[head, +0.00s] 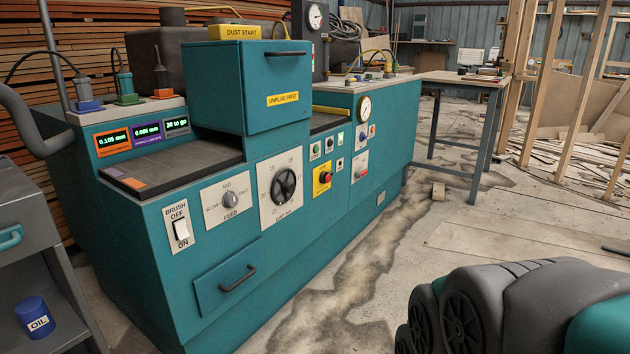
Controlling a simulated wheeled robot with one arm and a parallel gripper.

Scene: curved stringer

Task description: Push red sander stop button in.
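The teal sander (300,225) fills the middle of the head view, its control front facing me at an angle. A white plate with a small red control (361,171) is further right. The labels on both are too small to read, so I cannot tell which is the sander stop, nor whether either is pressed in. My gripper is not in view.
A grey cart (30,270) with a blue oil can (35,317) stands at the left. A drawer handle (238,278) sticks out low on the sander. A worktable (465,78) stands behind it at right. The concrete floor (400,260) in front is mostly clear; wood scraps lie far right.

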